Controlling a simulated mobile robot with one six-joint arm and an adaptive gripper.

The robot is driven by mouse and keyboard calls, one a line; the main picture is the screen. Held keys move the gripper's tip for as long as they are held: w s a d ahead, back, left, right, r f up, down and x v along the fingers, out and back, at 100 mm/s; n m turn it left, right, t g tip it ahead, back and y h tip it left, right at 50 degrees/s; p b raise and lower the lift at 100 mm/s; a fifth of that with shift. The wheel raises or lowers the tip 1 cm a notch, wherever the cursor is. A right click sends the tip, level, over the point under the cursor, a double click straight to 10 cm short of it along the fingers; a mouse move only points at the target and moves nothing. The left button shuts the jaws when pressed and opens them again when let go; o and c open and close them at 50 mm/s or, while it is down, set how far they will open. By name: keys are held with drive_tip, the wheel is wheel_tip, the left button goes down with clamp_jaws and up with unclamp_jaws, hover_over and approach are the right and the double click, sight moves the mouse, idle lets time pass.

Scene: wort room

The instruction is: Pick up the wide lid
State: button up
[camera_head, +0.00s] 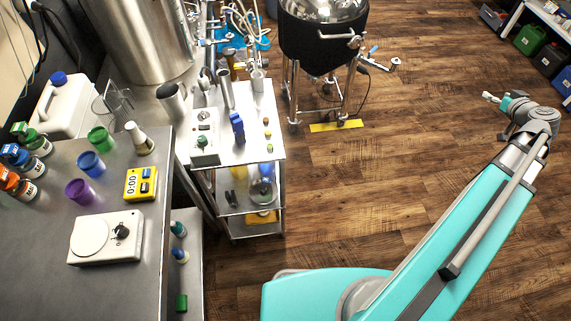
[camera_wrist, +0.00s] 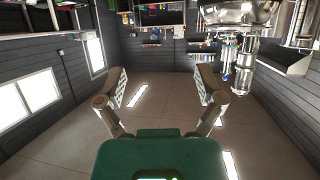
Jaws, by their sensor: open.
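I cannot tell for certain which thing is the wide lid. Jars with a green lid (camera_head: 19,129), a blue lid (camera_head: 10,151) and an orange lid (camera_head: 8,179) stand at the left edge of the steel bench (camera_head: 150,235). Green (camera_head: 100,140), blue (camera_head: 91,164) and purple (camera_head: 78,191) cup-like pieces stand beside them. My gripper (camera_wrist: 162,82) is open and empty, its two fingers wide apart in the wrist view. In the head view my arm reaches to the far right, over open floor, well away from the bench. No lid is clear in the wrist view.
A white scale (camera_head: 106,238) and a yellow timer (camera_head: 140,184) sit on the bench. A steel cart (camera_head: 258,150) with small items stands beside it. A black kettle (camera_head: 322,40) on legs is behind. The wooden floor (camera_head: 430,120) at centre right is clear.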

drive_tip(key=w+a+r+n+g+y+p, duration=0.2)
drive_tip(key=a+g+p, duration=0.65)
drive_tip(key=a, duration=1.65)
drive_tip(key=s+a+r+g+p, duration=0.1)
drive_tip(key=s+a+r+p, duration=0.1)
drive_tip(key=a, duration=0.4)
drive_tip(key=s+a+r+m+g+h+p, duration=0.1)
drive_tip(key=s+a+r+g+p, duration=0.1)
drive_tip(key=a+p, duration=0.4)
drive_tip(key=s+a+r+m+g+h+p, duration=0.1)
drive_tip(key=s+a+r+g+p, duration=0.1)
drive_tip(key=s+a+r+p, duration=0.2)
drive_tip(key=shift+s+a+p, duration=0.3)
drive_tip(key=shift+s+a, duration=0.7)
drive_tip(key=shift+a, duration=0.1)
drive_tip(key=c, duration=0.4)
